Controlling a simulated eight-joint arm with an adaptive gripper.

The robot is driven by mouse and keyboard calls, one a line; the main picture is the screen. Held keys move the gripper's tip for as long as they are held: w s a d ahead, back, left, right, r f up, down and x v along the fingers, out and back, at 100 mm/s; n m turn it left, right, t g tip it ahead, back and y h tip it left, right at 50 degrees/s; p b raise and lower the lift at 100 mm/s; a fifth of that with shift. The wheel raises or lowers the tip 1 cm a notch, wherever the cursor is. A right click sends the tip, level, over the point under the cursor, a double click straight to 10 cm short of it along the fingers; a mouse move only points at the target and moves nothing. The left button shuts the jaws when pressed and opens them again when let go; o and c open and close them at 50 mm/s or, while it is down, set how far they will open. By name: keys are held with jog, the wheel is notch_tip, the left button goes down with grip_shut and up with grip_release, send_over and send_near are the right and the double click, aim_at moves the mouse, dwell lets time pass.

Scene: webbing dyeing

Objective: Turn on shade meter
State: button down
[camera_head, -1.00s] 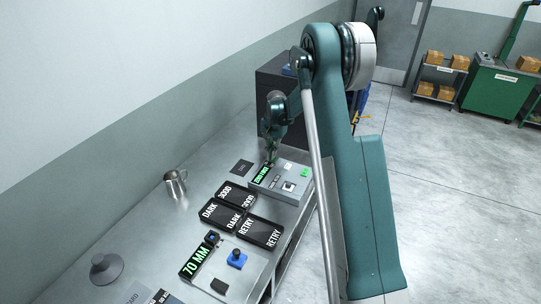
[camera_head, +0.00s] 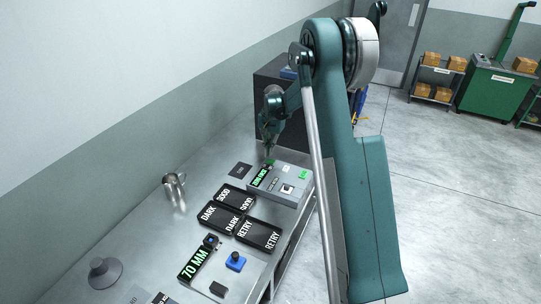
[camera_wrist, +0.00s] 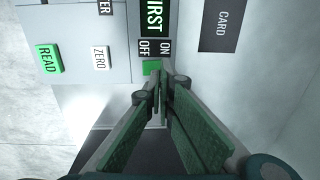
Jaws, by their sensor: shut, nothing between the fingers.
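The shade meter (camera_head: 296,194) is a light grey box on the metal bench. Its dark display (camera_head: 258,177) shows lit green text; in the wrist view the display (camera_wrist: 154,17) reads "...IRST". Beside the display are ON and OFF labels and a green switch (camera_wrist: 150,68). A green READ button (camera_wrist: 48,58) and a white ZERO button (camera_wrist: 100,59) are on the same face. My gripper (camera_head: 268,158) is shut and empty above the display end of the meter. In the wrist view its fingertips (camera_wrist: 160,82) are close to the switch; I cannot tell if they touch.
Black plates marked GOOD, DARK (camera_head: 220,215) and RETRY (camera_head: 259,233) lie in front of the meter. A dark card (camera_head: 240,170) lies left of it. A metal jug (camera_head: 174,190) stands near the wall. A "70 MM" device (camera_head: 195,263) with a blue knob (camera_head: 235,261) is nearer.

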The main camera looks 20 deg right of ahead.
aim_at(267, 161)
notch_tip(267, 161, up, 10)
jog(key=w+a, duration=0.1)
dwell(0.4)
jog(key=shift+a+r, duration=0.1)
jog(key=shift+r, duration=0.05)
dwell(0.3)
jog(key=s+a+r+n+t+b, duration=0.1)
jog(key=s+a+r, duration=0.1)
jog(key=s+r, duration=0.5)
jog(key=s+a+r+n+t+b, duration=0.1)
jog(key=s+a+r+n+b, duration=0.2)
jog(key=s, duration=0.8)
jog(key=s+a+r+t, duration=0.1)
jog(key=s+a+r, duration=0.1)
jog(key=s+r, duration=0.5)
jog(key=s+a+f+n+t+b, duration=0.1)
jog(key=s+f, duration=0.2)
jog(key=s, duration=0.6)
jog(key=s+a+f+n+t+b, duration=0.1)
jog(key=s+a+f+n, duration=0.1)
jog(key=s, duration=0.8)
jog(key=s+a+f+n+t+b, duration=0.1)
jog(key=s+f, duration=0.3)
jog(key=s, duration=0.6)
jog(key=shift+s+a+f+n+t+h+b, duration=0.2)
jog(key=shift+f+n+t+h+b, duration=0.1)
jog(key=shift+n+b, duration=0.15)
dwell(0.8)
